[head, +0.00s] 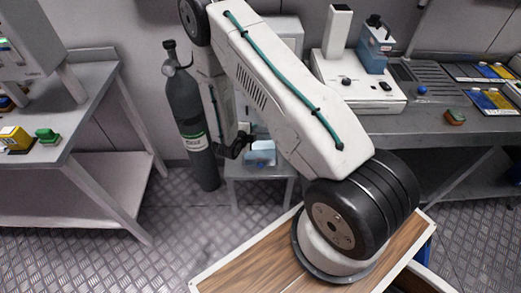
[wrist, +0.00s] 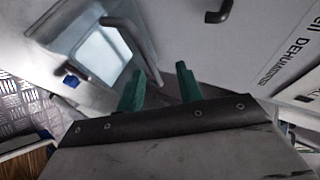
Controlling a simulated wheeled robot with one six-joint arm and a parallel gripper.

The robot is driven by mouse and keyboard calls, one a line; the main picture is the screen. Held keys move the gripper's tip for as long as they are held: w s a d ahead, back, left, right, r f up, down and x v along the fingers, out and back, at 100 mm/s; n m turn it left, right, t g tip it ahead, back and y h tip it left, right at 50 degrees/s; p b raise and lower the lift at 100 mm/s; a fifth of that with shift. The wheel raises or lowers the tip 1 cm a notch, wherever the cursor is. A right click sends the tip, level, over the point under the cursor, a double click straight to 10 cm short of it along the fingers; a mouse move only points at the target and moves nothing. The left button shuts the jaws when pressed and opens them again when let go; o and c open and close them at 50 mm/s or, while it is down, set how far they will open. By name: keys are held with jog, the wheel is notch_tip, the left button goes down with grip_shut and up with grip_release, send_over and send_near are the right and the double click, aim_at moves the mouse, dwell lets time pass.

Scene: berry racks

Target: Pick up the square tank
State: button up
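A pale blue, see-through square tank (wrist: 97,58) with a dark curved handle (wrist: 132,34) is at the upper left in the wrist view, set in the front of a white machine. In the head view, a pale blue tank (head: 261,154) shows low behind my arm, partly hidden by it. My gripper's fingers cannot be made out in the head view.
The white dehumidifier (wrist: 240,50) fills the right of the wrist view. In the head view, a grey gas cylinder (head: 190,120) stands left of my arm. A bench (head: 450,125) with a white device (head: 360,92) and another blue container (head: 375,50) is at right. A table (head: 85,115) stands left.

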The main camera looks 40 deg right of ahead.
jog(key=f+x, duration=0.1)
jog(key=x, duration=0.7)
jog(key=shift+s+a+f+n, duration=0.3)
jog(key=shift+f, duration=0.05)
grip_shut()
dwell(1.0)
